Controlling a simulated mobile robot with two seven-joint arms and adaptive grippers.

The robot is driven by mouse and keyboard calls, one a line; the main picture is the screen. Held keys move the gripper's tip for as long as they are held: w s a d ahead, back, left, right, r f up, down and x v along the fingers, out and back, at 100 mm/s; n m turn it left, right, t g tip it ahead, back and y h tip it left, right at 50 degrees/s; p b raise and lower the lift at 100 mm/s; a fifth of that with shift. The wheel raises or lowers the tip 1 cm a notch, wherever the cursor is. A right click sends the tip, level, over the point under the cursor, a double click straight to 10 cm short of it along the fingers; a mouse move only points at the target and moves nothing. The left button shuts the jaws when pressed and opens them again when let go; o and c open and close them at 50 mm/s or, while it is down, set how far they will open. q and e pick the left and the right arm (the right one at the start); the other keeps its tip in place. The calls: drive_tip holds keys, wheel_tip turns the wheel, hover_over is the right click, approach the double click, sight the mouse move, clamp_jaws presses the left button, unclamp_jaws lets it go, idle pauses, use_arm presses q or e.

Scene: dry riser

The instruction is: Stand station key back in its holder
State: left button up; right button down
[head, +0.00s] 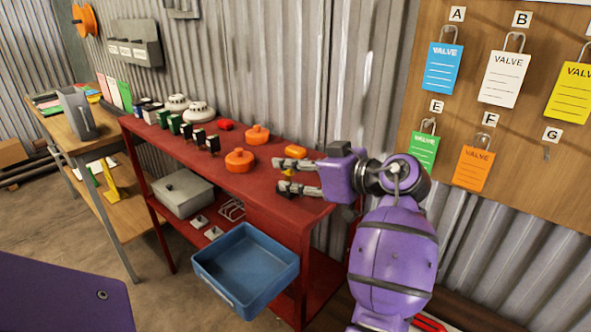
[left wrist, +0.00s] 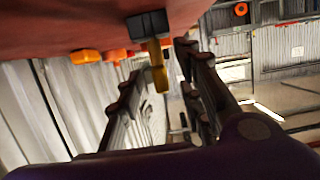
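My left gripper (head: 281,176) is low over the right end of the red bench top, its two fingers apart. In the head view nothing shows between them. In the left wrist view the fingers (left wrist: 160,88) are also spread. A slim yellow piece with a dark block at one end (left wrist: 155,62) shows in the gap between them, but I cannot tell whether it touches either finger. I cannot tell for sure whether it is the station key. I cannot make out the key or its holder surely in the head view. My right gripper is out of view.
The red bench (head: 262,180) holds orange round caps (head: 240,160), an orange-yellow piece (head: 295,150) beside the gripper, white detectors (head: 198,112) and several small blocks. A blue bin (head: 283,262) is below in front. A tag board (head: 510,190) hangs at right.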

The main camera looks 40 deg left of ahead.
use_arm(q)
drive_tip(key=shift+d, duration=0.2)
drive_tip(key=v, duration=1.1)
drive_tip(key=shift+d+r, duration=0.2)
drive_tip(key=shift+d, duration=0.1)
